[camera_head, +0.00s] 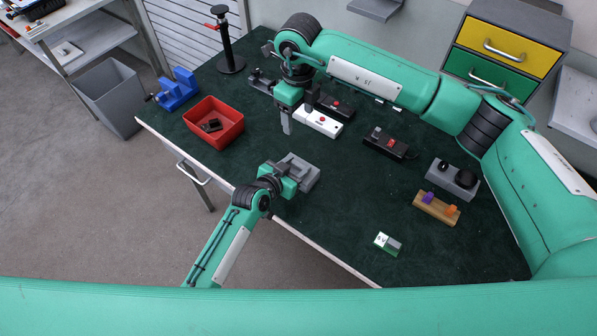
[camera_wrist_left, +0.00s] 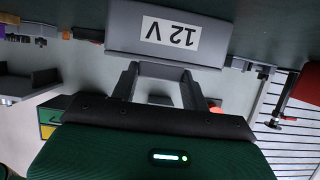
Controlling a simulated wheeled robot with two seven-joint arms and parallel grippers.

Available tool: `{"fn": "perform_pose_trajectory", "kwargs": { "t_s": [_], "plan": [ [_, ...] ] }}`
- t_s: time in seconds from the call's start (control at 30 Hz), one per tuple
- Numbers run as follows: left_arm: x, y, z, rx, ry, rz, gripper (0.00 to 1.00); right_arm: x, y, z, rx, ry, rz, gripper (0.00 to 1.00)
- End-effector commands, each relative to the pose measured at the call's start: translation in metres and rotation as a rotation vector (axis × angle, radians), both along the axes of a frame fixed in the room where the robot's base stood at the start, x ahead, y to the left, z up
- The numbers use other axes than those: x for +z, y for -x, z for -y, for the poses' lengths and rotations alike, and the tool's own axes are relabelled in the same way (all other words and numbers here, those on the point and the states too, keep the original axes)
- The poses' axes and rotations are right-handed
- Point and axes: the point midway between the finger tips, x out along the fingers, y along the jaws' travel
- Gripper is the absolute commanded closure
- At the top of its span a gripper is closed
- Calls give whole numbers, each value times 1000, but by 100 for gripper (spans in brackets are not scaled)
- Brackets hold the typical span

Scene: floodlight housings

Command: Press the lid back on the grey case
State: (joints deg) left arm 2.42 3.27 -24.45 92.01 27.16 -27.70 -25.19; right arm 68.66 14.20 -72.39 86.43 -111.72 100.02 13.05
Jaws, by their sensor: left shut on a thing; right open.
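The grey case (camera_head: 309,180) is at the front edge of the dark green table, left of centre. In the left wrist view the grey case (camera_wrist_left: 122,28) carries a white label reading "12 V", seen upside down. My left gripper (camera_head: 293,171) is shut on the case's near side. Its two fingers also show in the left wrist view (camera_wrist_left: 157,76), reaching to the case. I cannot make out the lid as a separate part. My right gripper (camera_head: 298,113) is open, fingers down, beside a white box with a red button (camera_head: 322,121). Whether it touches the box is unclear.
A red bin (camera_head: 228,128) stands left of the grey case with dark pieces inside. Black boxes (camera_head: 385,143), a grey two-knob box (camera_head: 452,179), a wooden block (camera_head: 436,208) and a small green-white block (camera_head: 387,244) lie to the right. The table's middle is clear.

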Motion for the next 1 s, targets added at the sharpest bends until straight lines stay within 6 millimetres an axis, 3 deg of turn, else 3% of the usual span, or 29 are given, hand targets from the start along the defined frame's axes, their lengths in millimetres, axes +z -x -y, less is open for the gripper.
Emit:
{"fn": "perform_pose_trajectory", "kwargs": {
  "t_s": [0.1,0.3,0.73,0.77,0.87,1.0],
  "plan": [
    [0,0,0,0,-1,-1,95,27,-1,0,1,0,4,35],
    [0,0,0,0,-1,-1,95,57,0,0,1,-1,1,35],
    [0,0,0,0,-1,-1,95,67,0,0,1,0,0,35],
    [0,0,0,0,-1,-1,48,67,0,0,1,0,0,35],
    [0,0,0,0,-1,-1,29,67,0,0,1,0,0,35],
    [0,0,0,0,0,0,29,67,0,0,1,0,0,35]
  ]
}}
